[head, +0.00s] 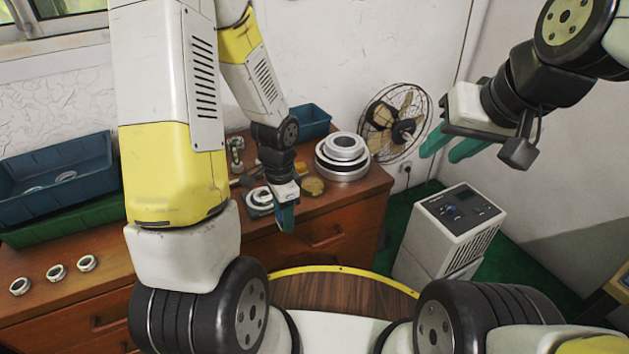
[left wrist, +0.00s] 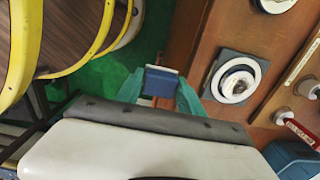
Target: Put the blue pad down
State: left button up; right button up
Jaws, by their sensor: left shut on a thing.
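My left gripper (head: 286,222) hangs by the front edge of the wooden cabinet in the head view. In the left wrist view, my left gripper (left wrist: 160,95) has its green fingers shut on the blue pad (left wrist: 161,81), a small dark-blue block with a pale edge. It is held off the surface, with green floor and the cabinet's edge behind it. In the head view the fingers and wrist mostly hide the pad. My right gripper (head: 452,146) is raised at the upper right, its green fingers apart and empty.
A square plate with a white ring (left wrist: 236,80) lies on the cabinet top (head: 105,262) near the left gripper. Stacked rings (head: 343,158), a fan (head: 397,121), blue bins (head: 57,172) and several small rings (head: 55,272) stand around. A white box unit (head: 452,228) stands right.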

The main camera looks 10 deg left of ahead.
pick_arm(q)
jog(key=shift+s+d+f, duration=0.1)
jog(key=shift+s+d, duration=0.15)
jog(key=shift+s, duration=0.15)
jog(key=w, duration=0.5)
jog(key=w+f, duration=0.1)
jog(key=w, duration=0.4)
jog(key=w+a, duration=0.1)
jog(key=w, duration=0.4)
jog(key=shift+f, duration=0.25)
jog(key=shift+w+f, duration=0.25)
jog(key=shift+f, duration=0.05)
notch_tip(320, 180, down, 3)
jog(key=shift+f, duration=0.1)
jog(key=shift+s+f, duration=0.1)
jog(key=shift+f, duration=0.05)
